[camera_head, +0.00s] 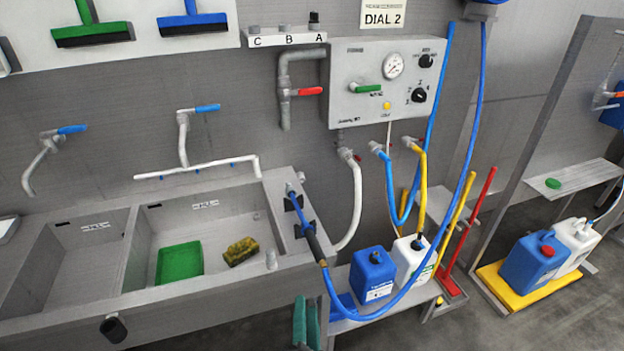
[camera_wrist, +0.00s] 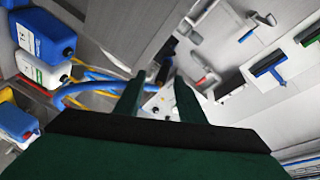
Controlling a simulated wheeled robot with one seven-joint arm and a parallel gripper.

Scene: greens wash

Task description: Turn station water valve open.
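A valve with a red lever (camera_head: 307,92) sits on the grey vertical pipe left of the control panel (camera_head: 350,60). Its lever points right, across the pipe. A green lever (camera_head: 369,88) lies about level on the panel, left of the yellow button. I cannot read which valve is labelled station water. In the wrist view, my gripper (camera_wrist: 157,85) has two dark green fingers set apart with nothing held between them. They stand well short of the wall and panel. Two teal shapes at the bottom of the head view may be my fingers; I cannot tell.
A blue jug (camera_head: 372,276) and a white jug (camera_head: 411,260) stand on the low shelf.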

